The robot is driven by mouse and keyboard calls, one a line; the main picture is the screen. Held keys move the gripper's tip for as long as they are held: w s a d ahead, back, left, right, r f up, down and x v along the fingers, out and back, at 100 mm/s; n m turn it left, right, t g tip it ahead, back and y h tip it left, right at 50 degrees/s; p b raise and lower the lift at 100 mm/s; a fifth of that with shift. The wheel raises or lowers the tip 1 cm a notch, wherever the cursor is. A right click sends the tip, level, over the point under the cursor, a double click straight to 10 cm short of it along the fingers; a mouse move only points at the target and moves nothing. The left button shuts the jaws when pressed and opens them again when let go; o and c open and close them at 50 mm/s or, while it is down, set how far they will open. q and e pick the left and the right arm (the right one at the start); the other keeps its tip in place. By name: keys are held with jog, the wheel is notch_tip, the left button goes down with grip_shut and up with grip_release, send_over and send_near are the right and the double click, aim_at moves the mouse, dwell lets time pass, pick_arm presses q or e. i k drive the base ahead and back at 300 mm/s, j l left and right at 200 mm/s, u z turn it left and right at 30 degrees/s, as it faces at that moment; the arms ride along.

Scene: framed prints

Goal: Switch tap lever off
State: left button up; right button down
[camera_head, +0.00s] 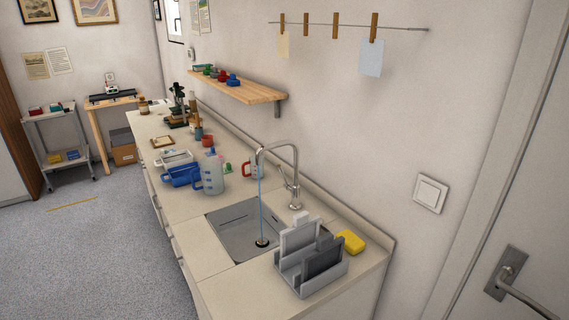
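The tap (295,175) is a tall metal gooseneck at the back edge of the sink, near the wall. Its lever (284,178) appears as a thin metal piece slanting up and left from the tap body. A thin blue stream of water (261,205) falls from the spout to the drain. The sink (232,228) is a rectangular metal basin set in the beige counter. Neither of my grippers is in view.
A grey rack (312,280) with upright boards and a yellow sponge (351,241) stand right of the sink. A clear jug (212,174), blue container (182,177) and red mug (252,169) stand left of it. A wooden shelf (245,92) hangs above.

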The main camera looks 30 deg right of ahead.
aim_at(279, 166)
jog(key=i+j+z, duration=0.1)
jog(key=i+j, duration=0.15)
jog(key=i+j+z, duration=0.15)
jog(key=i+j, duration=0.15)
jog(key=i+j+z, duration=0.1)
jog(key=j, duration=0.3)
jog(key=i+j+z, duration=0.1)
jog(key=i+j, duration=0.25)
jog(key=i+j+z, duration=0.15)
jog(key=j, duration=0.25)
jog(key=i+j+z, duration=0.1)
jog(key=i+j, duration=0.15)
jog(key=j, duration=0.15)
